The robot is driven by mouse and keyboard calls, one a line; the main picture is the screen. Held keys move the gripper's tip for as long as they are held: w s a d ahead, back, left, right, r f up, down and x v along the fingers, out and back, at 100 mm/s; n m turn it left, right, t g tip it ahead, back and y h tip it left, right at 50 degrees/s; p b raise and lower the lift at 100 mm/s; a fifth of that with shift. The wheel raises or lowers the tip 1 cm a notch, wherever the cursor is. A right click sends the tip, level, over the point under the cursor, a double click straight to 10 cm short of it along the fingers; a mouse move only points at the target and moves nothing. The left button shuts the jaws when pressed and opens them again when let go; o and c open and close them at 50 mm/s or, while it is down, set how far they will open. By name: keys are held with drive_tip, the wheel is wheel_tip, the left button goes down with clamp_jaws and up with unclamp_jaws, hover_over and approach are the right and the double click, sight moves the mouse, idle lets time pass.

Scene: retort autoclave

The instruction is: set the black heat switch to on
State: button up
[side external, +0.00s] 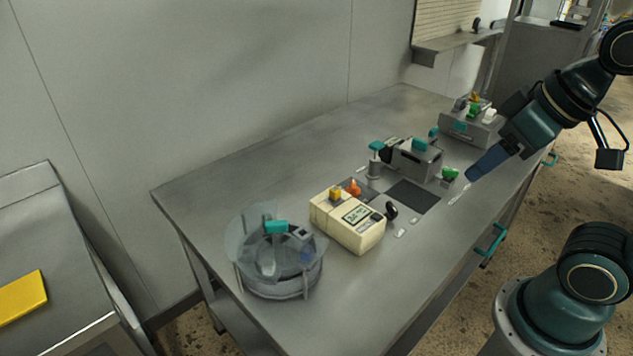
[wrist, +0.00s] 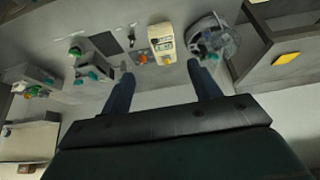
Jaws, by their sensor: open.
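A cream control box (side external: 350,222) with a small display stands on the steel table, and it also shows in the wrist view (wrist: 161,33). A black rounded part (side external: 391,210) sits at the box's right side and looks like the black heat switch. It shows as a small dark spot in the wrist view (wrist: 131,38). Its setting is too small to read. An orange knob (side external: 354,187) and a yellow knob (side external: 335,192) are at the box's back edge. My gripper (side external: 471,177) is open and empty above the table's right part, well apart from the box. Its blue fingers show in the wrist view (wrist: 161,70).
A round clear-walled vessel (side external: 278,262) stands left of the box. A grey device with teal parts (side external: 414,160) and a dark flat plate (side external: 412,196) lie between box and gripper. A grey box with coloured knobs (side external: 470,127) stands at the far end.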

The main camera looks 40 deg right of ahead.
drive_tip(key=shift+c, duration=0.4)
drive_tip(key=shift+w, duration=0.1)
drive_tip(key=c, duration=0.5)
drive_tip(key=m+g, duration=0.6)
hover_over(392, 206)
wheel_tip(392, 206, down, 16)
drive_tip(key=shift+r, duration=0.2)
drive_tip(key=shift+f, duration=0.1)
drive_tip(key=shift+f, duration=6.8)
